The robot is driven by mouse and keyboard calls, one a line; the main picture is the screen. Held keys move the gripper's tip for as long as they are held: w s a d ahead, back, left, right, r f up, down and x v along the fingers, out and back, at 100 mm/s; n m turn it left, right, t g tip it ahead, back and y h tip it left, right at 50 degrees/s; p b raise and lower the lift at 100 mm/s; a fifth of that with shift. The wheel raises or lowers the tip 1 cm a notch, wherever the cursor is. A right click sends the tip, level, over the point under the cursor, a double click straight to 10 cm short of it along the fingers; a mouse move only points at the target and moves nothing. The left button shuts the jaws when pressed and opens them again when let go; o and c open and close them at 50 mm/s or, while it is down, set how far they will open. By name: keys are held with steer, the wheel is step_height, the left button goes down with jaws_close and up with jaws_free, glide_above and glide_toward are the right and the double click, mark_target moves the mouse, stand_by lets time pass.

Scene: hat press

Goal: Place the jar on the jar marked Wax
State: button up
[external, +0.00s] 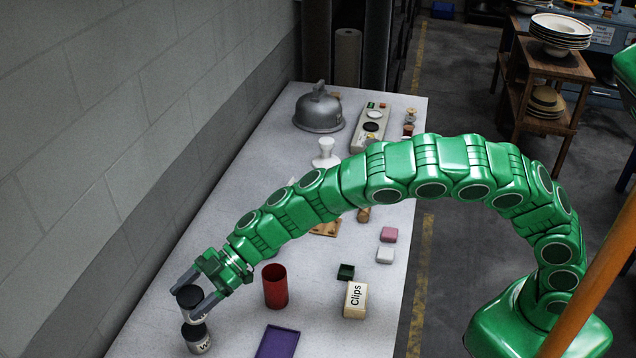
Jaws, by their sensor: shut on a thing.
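My gripper (200,300) is shut on a jar (188,296) with a dark lid, near the front left of the table. A finger covers part of its side and label. Below it in the picture stands a second jar (197,341) with a dark top and a pale label. A "W" shows on that label, and the rest of the word is hard to read. The held jar overlaps the top of the lower one in this view. I cannot tell whether they touch.
A red cylinder (275,288) stands right of my gripper. A purple tray (278,343) lies at the front edge of view. A box marked Clips (355,301) and a small dark green box (345,272) are further right. The grey wall (110,180) runs close along the left.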

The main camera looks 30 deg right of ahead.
mark_target(188, 311)
steer(key=shift+w+a+f, duration=0.25)
steer(key=shift+a+f, duration=0.15)
steer(key=shift+f, duration=0.15)
steer(key=shift+w+a+f, duration=0.2)
steer(key=shift+a+f, duration=0.2)
steer(key=shift+f, duration=1.65)
steer(key=o, duration=1.2)
steer(key=shift+f, duration=0.15)
steer(key=shift+c, duration=0.2)
steer(key=d+r, duration=0.4)
steer(key=r, duration=0.5)
steer(key=shift+w+d, duration=0.3)
steer(key=shift+w, duration=0.05)
steer(key=shift+r, duration=0.1)
